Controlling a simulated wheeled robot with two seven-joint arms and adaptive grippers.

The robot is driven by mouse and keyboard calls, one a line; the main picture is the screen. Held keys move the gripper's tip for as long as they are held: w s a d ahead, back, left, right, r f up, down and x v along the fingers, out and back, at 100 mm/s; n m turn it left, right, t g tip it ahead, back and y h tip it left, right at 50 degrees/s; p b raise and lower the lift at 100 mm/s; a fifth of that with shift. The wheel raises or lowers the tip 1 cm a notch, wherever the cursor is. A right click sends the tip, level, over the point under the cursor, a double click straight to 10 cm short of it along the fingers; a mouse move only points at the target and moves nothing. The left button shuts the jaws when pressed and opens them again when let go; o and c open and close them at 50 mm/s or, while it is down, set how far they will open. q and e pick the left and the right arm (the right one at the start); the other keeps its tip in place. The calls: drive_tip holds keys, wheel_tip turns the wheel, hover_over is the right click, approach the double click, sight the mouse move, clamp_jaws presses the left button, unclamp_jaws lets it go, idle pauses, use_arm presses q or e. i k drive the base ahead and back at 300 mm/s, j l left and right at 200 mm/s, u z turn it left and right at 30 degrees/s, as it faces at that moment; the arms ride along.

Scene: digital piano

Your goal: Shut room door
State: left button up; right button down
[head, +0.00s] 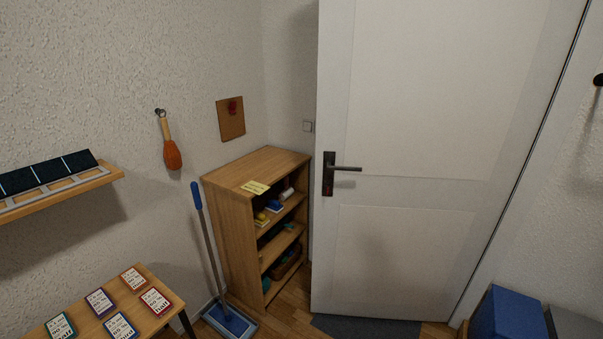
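The white room door (430,130) fills the right half of the head view. It stands open into the room, with its free edge at the left beside the wooden shelf. Its dark lever handle (345,169) is on a dark plate near that free edge. The hinge side looks to be along the dark slanted line at the right. Neither of my grippers shows in the head view, and nothing touches the handle.
A wooden shelf (227,212) with small items stands left of the door. A flat mop (211,250) leans by it. A small table (158,325) with several cards is at lower left. A dark mat (366,328) lies below the door; a blue box (503,315) is at lower right.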

sight(431, 114)
drive_tip(key=i+l+u, duration=0.4)
drive_tip(key=l, duration=0.2)
drive_tip(key=i+l+u, duration=0.2)
drive_tip(key=l, duration=0.15)
